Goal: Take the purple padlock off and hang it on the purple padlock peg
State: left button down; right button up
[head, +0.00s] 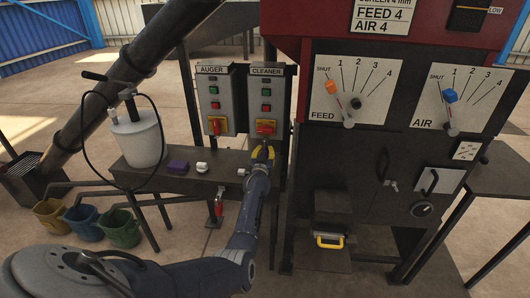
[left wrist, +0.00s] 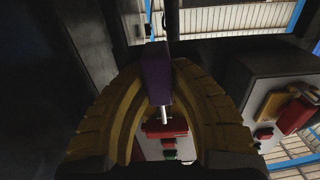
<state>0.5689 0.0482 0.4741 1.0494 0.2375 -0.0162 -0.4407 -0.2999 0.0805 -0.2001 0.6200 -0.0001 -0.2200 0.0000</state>
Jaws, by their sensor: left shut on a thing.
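My left gripper (head: 263,153) reaches up just below the red and yellow switch (head: 265,127) on the CLEANER box (head: 267,94). In the left wrist view its yellow fingers (left wrist: 160,95) are shut on the purple padlock (left wrist: 157,75). A pale shackle piece (left wrist: 163,115) shows in front of a red part; I cannot tell whether it still passes through the switch. In the head view the padlock is hidden by the gripper. My right gripper is not in view.
The AUGER box (head: 214,100) stands close left of the CLEANER box. The red and black press panel (head: 355,90) is close on the right. Several buckets (head: 83,223) stand lower left.

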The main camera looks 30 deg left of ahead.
aim_at(265, 149)
pick_arm(q)
jog(key=shift+r, duration=0.3)
jog(key=shift+r, duration=0.7)
jog(key=shift+v, duration=1.55)
jog(key=shift+v, duration=1.75)
